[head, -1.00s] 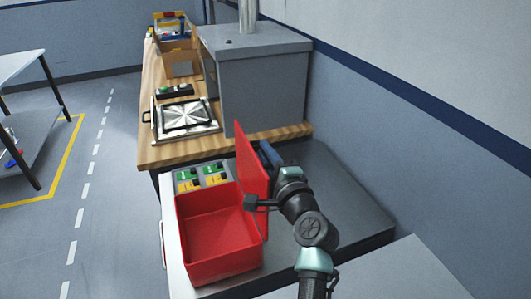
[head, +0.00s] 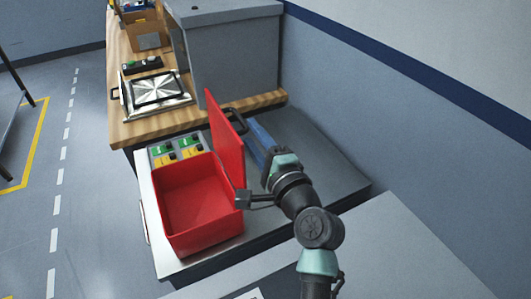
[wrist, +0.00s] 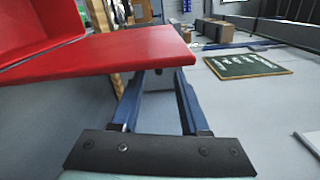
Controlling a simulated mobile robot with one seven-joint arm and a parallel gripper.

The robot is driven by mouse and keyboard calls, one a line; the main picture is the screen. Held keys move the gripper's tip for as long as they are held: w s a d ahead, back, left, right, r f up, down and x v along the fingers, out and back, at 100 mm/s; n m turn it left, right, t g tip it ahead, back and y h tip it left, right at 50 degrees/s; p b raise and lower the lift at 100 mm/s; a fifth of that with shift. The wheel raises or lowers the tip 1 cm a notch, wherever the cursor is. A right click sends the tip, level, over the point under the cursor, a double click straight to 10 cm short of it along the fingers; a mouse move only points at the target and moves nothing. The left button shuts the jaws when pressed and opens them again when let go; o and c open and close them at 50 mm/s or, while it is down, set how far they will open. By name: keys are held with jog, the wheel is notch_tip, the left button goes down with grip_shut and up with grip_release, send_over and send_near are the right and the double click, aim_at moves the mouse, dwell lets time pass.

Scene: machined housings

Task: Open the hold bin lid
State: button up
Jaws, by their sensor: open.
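The red hold bin (head: 197,215) stands on the grey bench with its top open and its inside empty. Its red lid (head: 226,140) stands raised, roughly upright, along the bin's right side. My gripper (head: 244,120) is on the right of the lid, on its outer side, with blue fingers pointing toward the back. In the wrist view my gripper (wrist: 158,76) has its two fingers apart and nothing held between them. The red lid (wrist: 120,50) crosses above and ahead of the left finger there. I cannot tell whether a finger touches the lid.
Green and yellow controls (head: 177,150) sit behind the bin. A wooden bench (head: 123,128) farther back carries a metal plate fixture (head: 158,90) and a large grey housing (head: 235,50). The grey surface (head: 325,165) right of my gripper is clear, up to the wall.

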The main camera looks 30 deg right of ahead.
jog(key=s, duration=0.5)
jog(key=shift+s+b, duration=0.3)
jog(key=shift+s, duration=0.05)
